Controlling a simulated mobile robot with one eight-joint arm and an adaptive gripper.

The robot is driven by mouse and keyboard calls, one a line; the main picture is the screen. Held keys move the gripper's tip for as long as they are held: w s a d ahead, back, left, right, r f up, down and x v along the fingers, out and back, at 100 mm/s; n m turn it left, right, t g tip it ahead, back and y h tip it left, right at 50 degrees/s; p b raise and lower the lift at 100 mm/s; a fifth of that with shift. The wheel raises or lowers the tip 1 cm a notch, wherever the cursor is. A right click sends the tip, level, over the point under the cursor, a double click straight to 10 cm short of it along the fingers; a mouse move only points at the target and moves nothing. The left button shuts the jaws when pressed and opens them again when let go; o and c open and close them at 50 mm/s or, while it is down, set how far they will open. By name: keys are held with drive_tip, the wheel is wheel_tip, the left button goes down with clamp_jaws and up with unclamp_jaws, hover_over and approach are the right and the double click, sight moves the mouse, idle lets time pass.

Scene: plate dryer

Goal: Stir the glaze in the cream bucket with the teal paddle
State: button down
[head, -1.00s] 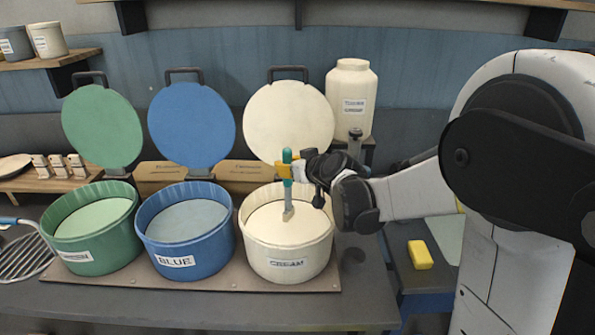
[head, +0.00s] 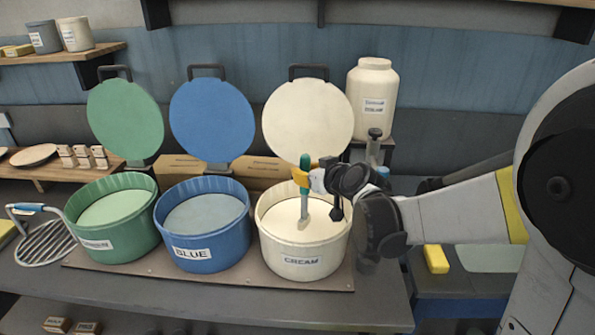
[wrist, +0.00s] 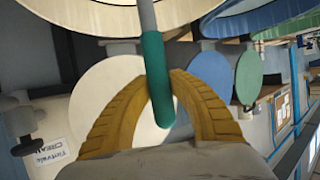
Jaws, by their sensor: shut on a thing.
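The cream bucket (head: 330,243) stands at the right end of a row of three, with pale glaze (head: 280,222) inside. The teal paddle (head: 304,173) stands roughly upright over it, its grey lower end in the bucket within the rim. I cannot tell how deep its tip goes. My gripper (head: 304,178) is shut on the teal handle from the right, above the bucket. In the wrist view the yellow fingers (wrist: 205,105) close around the teal handle (wrist: 155,80), and the grey shaft runs toward the bucket rim.
The blue bucket (head: 205,255) and green bucket (head: 125,235) stand left of the cream one. Their lids, and the cream lid (head: 307,115), stand raised behind. A white jug (head: 372,95) is behind right. A wire rack (head: 45,243) lies far left, a yellow sponge (head: 436,259) right.

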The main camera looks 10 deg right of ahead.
idle(0.3)
wheel_tip(320, 180, up, 16)
drive_tip(key=p, duration=1.3)
drive_tip(key=shift+r, duration=0.25)
drive_tip(key=shift+f, duration=0.1)
idle(2.9)
